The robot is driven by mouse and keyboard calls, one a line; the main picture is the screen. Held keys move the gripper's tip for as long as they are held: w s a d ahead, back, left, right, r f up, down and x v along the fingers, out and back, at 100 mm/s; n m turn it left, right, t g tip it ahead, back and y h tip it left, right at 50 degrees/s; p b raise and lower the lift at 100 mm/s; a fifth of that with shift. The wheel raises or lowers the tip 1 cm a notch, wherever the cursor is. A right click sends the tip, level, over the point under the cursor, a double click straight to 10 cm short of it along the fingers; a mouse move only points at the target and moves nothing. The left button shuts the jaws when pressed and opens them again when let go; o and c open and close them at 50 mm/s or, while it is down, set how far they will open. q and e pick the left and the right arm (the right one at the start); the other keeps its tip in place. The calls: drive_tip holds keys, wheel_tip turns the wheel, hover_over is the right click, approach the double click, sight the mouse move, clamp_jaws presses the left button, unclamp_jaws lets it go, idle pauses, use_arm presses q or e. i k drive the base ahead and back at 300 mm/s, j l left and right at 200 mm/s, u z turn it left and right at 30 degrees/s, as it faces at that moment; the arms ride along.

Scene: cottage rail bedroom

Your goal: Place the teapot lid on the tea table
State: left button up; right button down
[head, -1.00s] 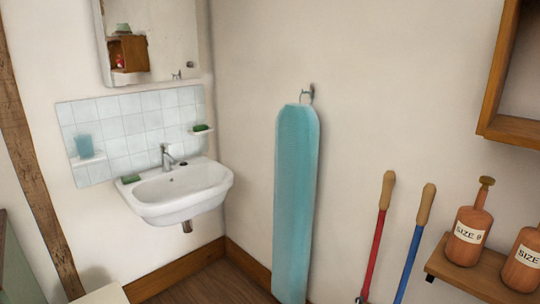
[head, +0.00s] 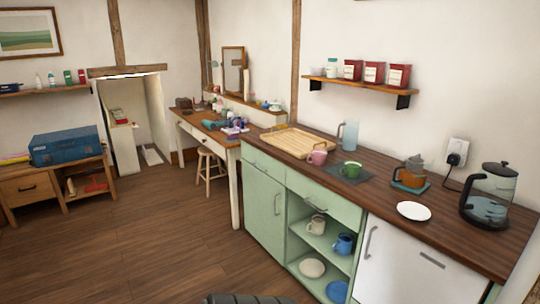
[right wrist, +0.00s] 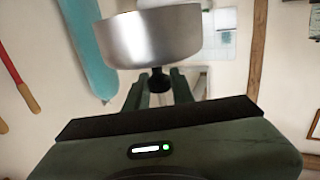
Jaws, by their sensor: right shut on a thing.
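In the right wrist view, my right gripper (right wrist: 158,88) is shut on the dark knob (right wrist: 158,78) of a shiny silver, round metal lid (right wrist: 152,36), which I take to be the teapot lid. The lid is held beyond the fingertips, clear of any surface. A small glass teapot (head: 411,173) with amber contents stands on a teal mat on the counter in the head view. I cannot make out a tea table in either current view.
A dark wood counter (head: 380,205) runs along the right, bearing a glass kettle (head: 490,195), white plate (head: 414,211), mugs and a wooden tray (head: 295,142). A desk (head: 215,130) with a stool (head: 210,165) stands behind. The brown floor (head: 130,240) at left is open.

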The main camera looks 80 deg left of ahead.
sight(387, 164)
drive_tip(key=j+u, duration=0.25)
drive_tip(key=j, duration=0.25)
drive_tip(key=i+j+u, duration=0.2)
drive_tip(key=j, duration=0.25)
drive_tip(key=i+j+u, duration=0.25)
drive_tip(key=j, duration=0.2)
drive_tip(key=j+u, duration=0.2)
drive_tip(key=j, duration=0.25)
drive_tip(key=i+j+u, duration=0.45)
drive_tip(key=j, duration=0.3)
drive_tip(key=i, duration=0.1)
